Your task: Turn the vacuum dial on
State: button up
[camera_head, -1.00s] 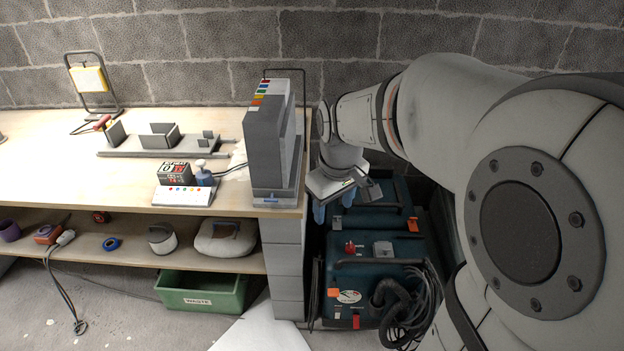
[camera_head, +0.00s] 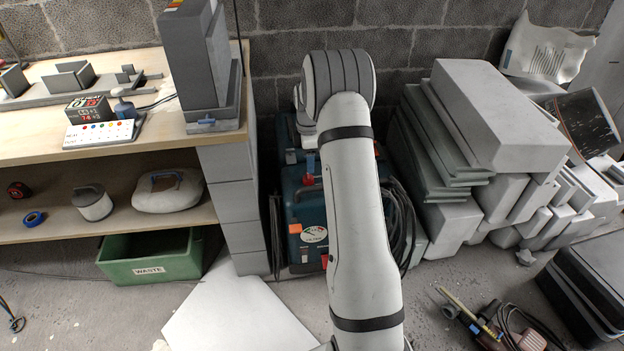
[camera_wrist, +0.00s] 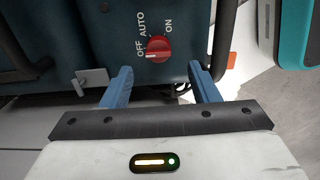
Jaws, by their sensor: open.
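The vacuum (camera_head: 303,203) is a dark teal box on the floor right of the bench, partly hidden behind my arm in the head view. In the wrist view its front panel (camera_wrist: 100,25) fills the top. The red round dial (camera_wrist: 158,49) has the labels OFF, AUTO and ON around it. Its white mark points left, towards OFF. My gripper (camera_wrist: 158,74) is open and empty, its two blue fingers apart on either side below the dial. The fingers do not appear to touch the dial.
A metal latch (camera_wrist: 90,80) sits left of the dial on the panel, and a dark tube handle (camera_wrist: 222,35) to its right. A stack of grey blocks (camera_head: 500,110) stands right of the vacuum. The bench (camera_head: 150,150) and green waste bin (camera_head: 150,257) are left. Tools lie on the right floor.

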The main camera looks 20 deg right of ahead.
aim_at(309, 176)
notch_tip(309, 176, down, 7)
jog(key=shift+f+b, duration=0.15)
jog(key=shift+b, duration=0.85)
jog(key=shift+c, duration=0.4)
